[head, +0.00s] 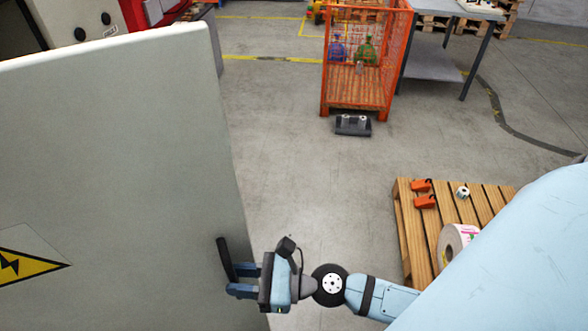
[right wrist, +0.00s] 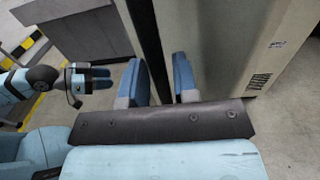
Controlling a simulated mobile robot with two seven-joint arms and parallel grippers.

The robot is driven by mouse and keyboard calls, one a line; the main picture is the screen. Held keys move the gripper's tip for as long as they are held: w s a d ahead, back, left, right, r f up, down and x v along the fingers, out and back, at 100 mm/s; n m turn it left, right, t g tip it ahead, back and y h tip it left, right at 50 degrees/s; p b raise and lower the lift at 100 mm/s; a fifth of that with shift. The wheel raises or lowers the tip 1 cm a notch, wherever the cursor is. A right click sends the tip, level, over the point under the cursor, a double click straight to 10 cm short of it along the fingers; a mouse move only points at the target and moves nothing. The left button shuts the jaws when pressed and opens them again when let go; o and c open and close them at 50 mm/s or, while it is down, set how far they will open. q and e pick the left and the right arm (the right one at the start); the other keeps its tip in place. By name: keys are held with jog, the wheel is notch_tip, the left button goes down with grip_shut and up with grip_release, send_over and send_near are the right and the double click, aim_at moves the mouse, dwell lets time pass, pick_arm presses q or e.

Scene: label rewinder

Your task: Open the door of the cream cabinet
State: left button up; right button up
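The cream cabinet's door (head: 110,150) fills the left of the head view, with a yellow warning sign low on it. Its black handle (head: 223,258) is an upright bar near the door's right edge. My right gripper (head: 243,281) is at the handle's lower part, fingers pointing left toward the door. In the right wrist view its two blue fingers (right wrist: 162,82) stand apart, with a dark bar (right wrist: 149,45) between them; a gap shows beside the right finger. Contact with the handle is not clear. My left gripper (right wrist: 98,78) shows at the left, its fingers apart and empty.
A wooden pallet (head: 408,238) with a label roll (head: 458,242) and orange tools stands at the right. An orange mesh cage (head: 327,95) and a grey table (head: 435,62) stand farther back. The floor (head: 285,165) between door and pallet is clear.

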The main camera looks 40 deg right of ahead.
jog(key=b+v, duration=0.6)
jog(key=v, duration=0.4)
jog(key=shift+s+d, duration=0.25)
jog(key=shift+d, duration=0.05)
